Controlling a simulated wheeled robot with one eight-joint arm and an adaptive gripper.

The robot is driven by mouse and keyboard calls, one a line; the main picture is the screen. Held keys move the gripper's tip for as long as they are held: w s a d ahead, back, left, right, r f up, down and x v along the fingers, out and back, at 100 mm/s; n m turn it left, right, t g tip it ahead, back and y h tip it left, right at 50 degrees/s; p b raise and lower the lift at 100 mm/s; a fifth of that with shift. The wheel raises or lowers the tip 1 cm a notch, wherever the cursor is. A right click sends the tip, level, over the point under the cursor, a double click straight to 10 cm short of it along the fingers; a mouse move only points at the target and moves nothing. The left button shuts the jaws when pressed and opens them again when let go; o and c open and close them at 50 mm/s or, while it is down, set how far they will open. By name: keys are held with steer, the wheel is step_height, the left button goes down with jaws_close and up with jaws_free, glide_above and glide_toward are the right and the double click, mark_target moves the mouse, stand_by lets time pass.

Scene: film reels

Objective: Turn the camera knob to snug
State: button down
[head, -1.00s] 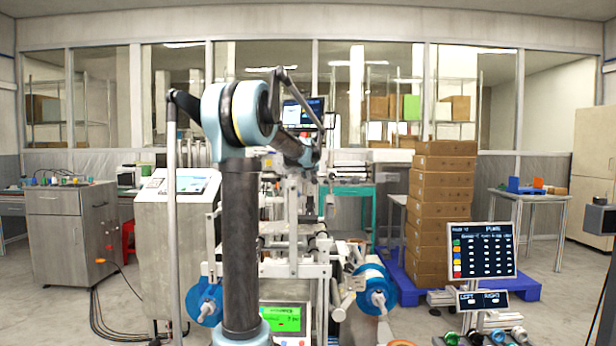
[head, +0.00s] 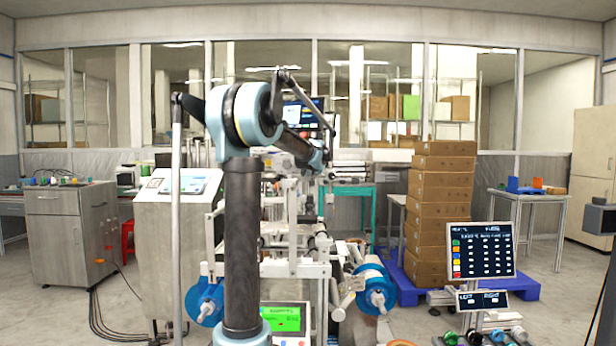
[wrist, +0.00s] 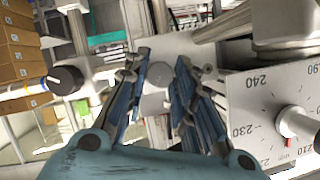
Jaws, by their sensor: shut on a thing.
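In the wrist view my gripper (wrist: 161,62) has its two blue-padded fingers on either side of a grey round knob (wrist: 157,77), closed on it. The knob sits in front of a pale metal block. I cannot tell from its markings whether it is the camera knob. A black knob (wrist: 66,79) with a white pointer line is on a shaft to the left, apart from the fingers. In the head view my arm reaches over the machine, and the grip itself is not clear there.
A plate with a number scale (wrist: 252,112) and a pale knob (wrist: 297,122) stands close right of the fingers. In the head view, blue reels (head: 375,291) flank the machine, a green display (head: 285,318) is below, and stacked cartons (head: 440,210) stand to the right.

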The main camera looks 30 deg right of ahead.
stand_by(0.3)
steer(key=c, duration=1.3)
jaws_free()
steer(key=shift+a, duration=0.1)
steer(key=v, duration=1.2)
